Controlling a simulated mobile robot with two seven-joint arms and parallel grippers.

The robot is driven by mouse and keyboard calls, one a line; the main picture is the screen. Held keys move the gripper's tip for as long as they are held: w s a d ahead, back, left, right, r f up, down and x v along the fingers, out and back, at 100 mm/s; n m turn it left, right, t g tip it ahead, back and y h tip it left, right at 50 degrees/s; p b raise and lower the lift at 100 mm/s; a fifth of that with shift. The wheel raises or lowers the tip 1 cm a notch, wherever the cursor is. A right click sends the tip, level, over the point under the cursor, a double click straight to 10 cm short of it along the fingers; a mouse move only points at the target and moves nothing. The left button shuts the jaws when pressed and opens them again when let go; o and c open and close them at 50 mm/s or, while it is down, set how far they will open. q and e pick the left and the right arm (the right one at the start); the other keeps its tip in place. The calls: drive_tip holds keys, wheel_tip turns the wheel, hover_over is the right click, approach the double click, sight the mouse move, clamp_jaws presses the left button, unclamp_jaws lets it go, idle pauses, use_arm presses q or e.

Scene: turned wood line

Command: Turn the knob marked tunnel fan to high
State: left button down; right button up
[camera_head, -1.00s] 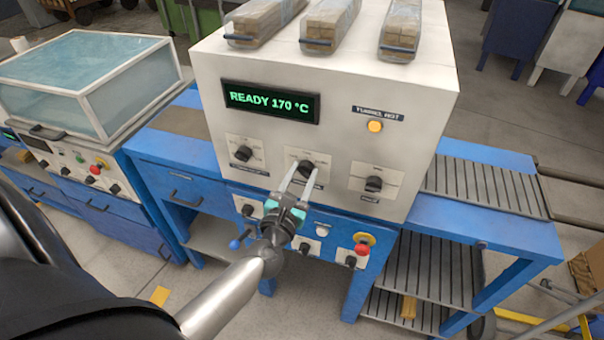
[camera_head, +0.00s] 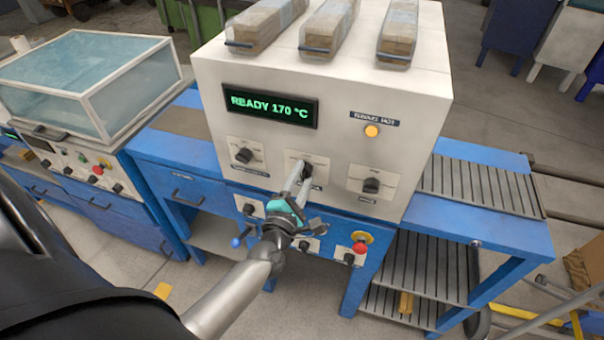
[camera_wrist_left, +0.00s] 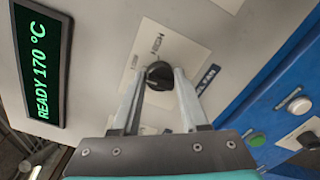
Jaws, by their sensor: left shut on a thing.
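The middle black knob (camera_head: 307,171) is on a pale plate on the front of the white oven-like box. In the left wrist view the knob (camera_wrist_left: 160,74) sits between my fingers, with the word HIGH on the plate beyond it and a dark label beside it, partly covered, ending in what looks like FAN. My left gripper (camera_head: 302,172) is shut on this knob; its fingertips also show in the left wrist view (camera_wrist_left: 163,76). The knob's pointer direction is hard to make out. My right gripper is out of view.
Similar knobs sit to the left (camera_head: 244,155) and right (camera_head: 371,185). The display (camera_head: 270,106) reads READY 170 °C, and an amber lamp (camera_head: 372,131) is lit. A red button (camera_head: 359,248) is on the blue lower panel. Wrapped wood bundles (camera_head: 328,26) lie on top.

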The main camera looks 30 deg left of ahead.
use_arm(q)
drive_tip(key=m+p, duration=0.2)
drive_tip(key=m, duration=0.4)
drive_tip(key=shift+m, duration=0.3)
drive_tip(key=m+p, duration=0.1)
drive_tip(key=m, duration=0.5)
drive_tip(key=shift+f+p, duration=0.15)
drive_tip(key=shift+p, duration=0.25)
drive_tip(key=shift+m, duration=0.3)
drive_tip(key=shift+c, duration=2.1)
unclamp_jaws()
drive_tip(key=v, duration=1.5)
drive_tip(key=shift+s, duration=0.2)
drive_tip(key=shift+a, duration=0.1)
